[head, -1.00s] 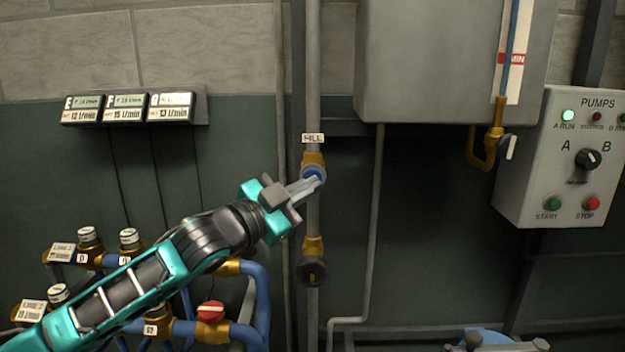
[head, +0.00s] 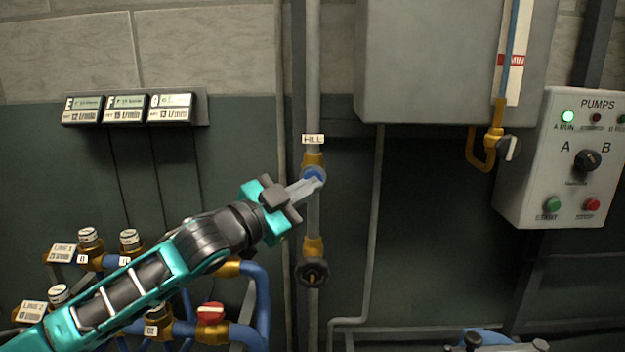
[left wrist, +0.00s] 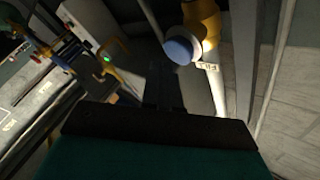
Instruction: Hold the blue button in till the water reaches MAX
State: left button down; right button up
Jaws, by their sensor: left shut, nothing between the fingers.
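The blue button (head: 313,175) sits on the brass fitting of the vertical pipe, under the FILL label (head: 313,139). My left gripper (head: 317,183) is shut and empty, with its fingertips overlapping the button's lower edge in the head view. The button also shows in the left wrist view (left wrist: 178,51); how far it is pressed in, I cannot tell. The sight tube (head: 511,45) on the grey tank (head: 430,70) shows a blue column passing the red MIN mark (head: 511,59) up to the top edge of the picture. The MAX mark and the water's top are out of view. My right gripper is not in view.
A pump panel (head: 560,135) with a lit green lamp stands at right. A dark handwheel (head: 312,272) sits on the pipe below the button. Blue pipes and brass valves (head: 240,268) lie at lower left. Flow displays (head: 128,107) hang above them.

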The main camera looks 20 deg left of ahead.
pick_arm(q)
jog(key=shift+w, duration=0.3)
jog(key=shift+w+a+p, duration=0.25)
jog(key=shift+w+p, duration=0.25)
jog(key=shift+w, duration=0.05)
dwell(2.7)
dwell(0.4)
jog(key=shift+s+d, duration=0.3)
jog(key=shift+s, duration=0.65)
jog(key=shift+s, duration=0.1)
jog(key=s, duration=0.2)
jog(key=s+d, duration=0.1)
jog(key=s, duration=0.1)
jog(key=shift+s+d, duration=0.2)
jog(key=shift+s, duration=0.1)
jog(key=shift+s, duration=0.1)
